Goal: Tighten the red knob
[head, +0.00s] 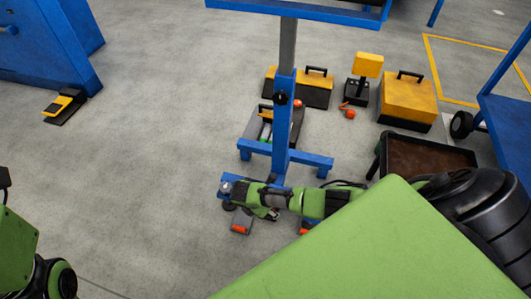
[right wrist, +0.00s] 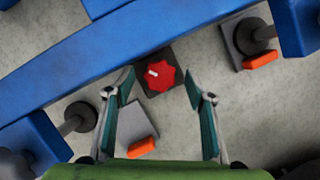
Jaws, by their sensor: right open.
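The red knob (right wrist: 161,78) is a lobed disc with a pale pointer mark on a dark square base. In the right wrist view it is just beyond my right gripper (right wrist: 160,80), beside a blue beam. The gripper is open; its two teal fingers stand on either side of the knob's line, with a gap between them. I cannot tell whether they touch it. In the head view my right arm (head: 310,203) reaches low to the foot of a blue stand (head: 283,135), and I cannot make out the knob there. My left gripper is out of the picture.
A blue cart (head: 507,120) stands at right.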

